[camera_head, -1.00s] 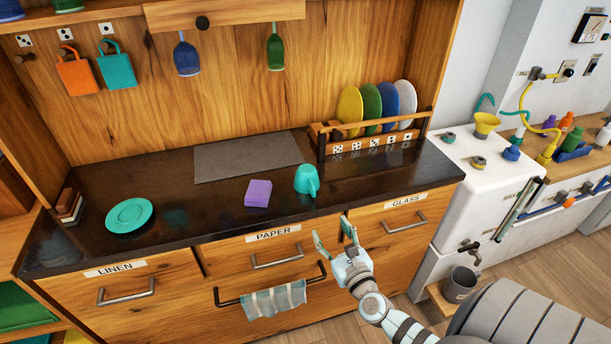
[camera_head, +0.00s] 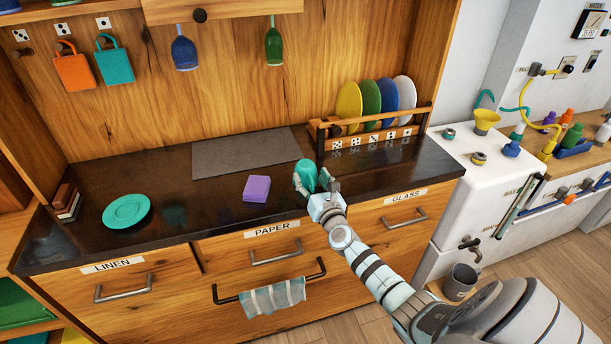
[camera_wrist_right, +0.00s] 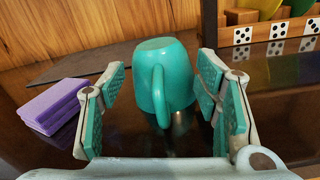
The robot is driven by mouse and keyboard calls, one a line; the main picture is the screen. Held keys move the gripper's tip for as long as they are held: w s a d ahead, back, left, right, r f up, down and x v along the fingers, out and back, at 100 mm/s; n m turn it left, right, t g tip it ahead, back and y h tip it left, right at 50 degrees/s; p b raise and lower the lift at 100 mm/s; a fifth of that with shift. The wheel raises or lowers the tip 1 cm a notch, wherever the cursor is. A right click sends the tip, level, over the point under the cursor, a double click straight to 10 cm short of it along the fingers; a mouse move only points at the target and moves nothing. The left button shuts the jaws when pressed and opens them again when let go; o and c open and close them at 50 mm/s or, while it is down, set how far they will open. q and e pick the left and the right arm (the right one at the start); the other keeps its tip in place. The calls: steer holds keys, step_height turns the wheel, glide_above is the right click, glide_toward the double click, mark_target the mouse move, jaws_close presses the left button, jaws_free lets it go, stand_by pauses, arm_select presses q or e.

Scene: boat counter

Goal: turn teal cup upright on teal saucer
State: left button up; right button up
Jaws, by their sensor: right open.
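The teal cup (camera_head: 307,173) stands upside down on the dark counter, its base facing up. In the right wrist view the cup (camera_wrist_right: 180,75) has its handle towards my gripper. My right gripper (camera_head: 316,184) is open at the cup, and its fingers (camera_wrist_right: 165,105) stand on either side of it with gaps showing. My gripper hides part of the cup in the head view. The teal saucer (camera_head: 127,211) lies flat and empty on the left part of the counter. My left gripper is not in view.
A purple napkin stack (camera_head: 257,188) sits just left of the cup. A grey mat (camera_head: 240,154) lies behind. A wooden plate rack (camera_head: 372,137) stands behind right. Glasses hang above the counter. The counter between napkins and saucer is clear.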

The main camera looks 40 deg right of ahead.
jaws_close()
steer(key=shift+s+r, duration=0.1)
stand_by(0.3)
